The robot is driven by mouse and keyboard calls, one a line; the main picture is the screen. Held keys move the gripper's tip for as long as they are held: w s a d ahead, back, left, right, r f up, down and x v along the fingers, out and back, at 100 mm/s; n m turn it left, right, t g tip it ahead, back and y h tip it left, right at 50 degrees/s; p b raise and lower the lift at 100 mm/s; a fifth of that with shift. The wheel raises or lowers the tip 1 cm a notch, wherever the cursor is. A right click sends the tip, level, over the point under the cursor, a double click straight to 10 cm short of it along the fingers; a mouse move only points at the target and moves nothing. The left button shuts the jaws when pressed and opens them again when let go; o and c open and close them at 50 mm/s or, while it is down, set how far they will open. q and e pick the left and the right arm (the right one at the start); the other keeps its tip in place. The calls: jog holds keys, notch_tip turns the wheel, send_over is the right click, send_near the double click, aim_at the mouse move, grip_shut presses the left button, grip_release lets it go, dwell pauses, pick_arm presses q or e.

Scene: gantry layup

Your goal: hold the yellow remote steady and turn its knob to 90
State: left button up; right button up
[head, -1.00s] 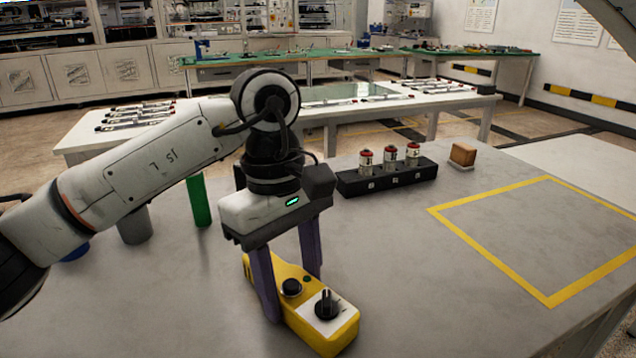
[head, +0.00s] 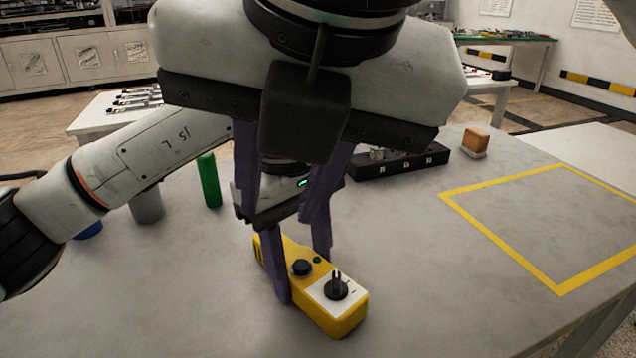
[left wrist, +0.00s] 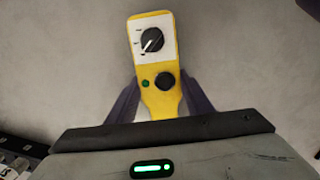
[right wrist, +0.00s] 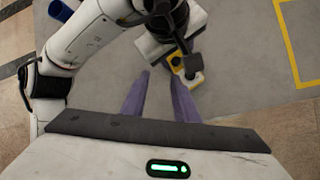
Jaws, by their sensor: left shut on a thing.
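The yellow remote (head: 349,324) lies on the grey table, with a black knob (head: 337,287) on a white plate near its front end. In the left wrist view the knob (left wrist: 152,41) has a white mark pointing down-left; the scale print is too small to read. A black round button (head: 302,267) and a small green one (left wrist: 145,84) sit behind the plate. My left gripper (head: 301,277) is shut on the remote's body, a finger on each side. My right gripper (head: 279,214) is open and empty, above the remote and apart from it, hiding much of my left gripper.
A green cylinder (head: 209,181), a grey cylinder (head: 147,207) and a blue object (head: 88,231) stand at the left. A black holder (head: 425,160) and a brown block (head: 475,141) are at the back. The yellow-outlined area (head: 545,215) at the right is empty.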

aim_at(336, 279)
jog(key=s+d+f+g+h, duration=0.1)
jog(key=d+f+h, duration=0.15)
jog(key=d, duration=0.25)
jog(key=x, duration=1.1)
jog(key=shift+w+a+f, duration=0.1)
grip_shut()
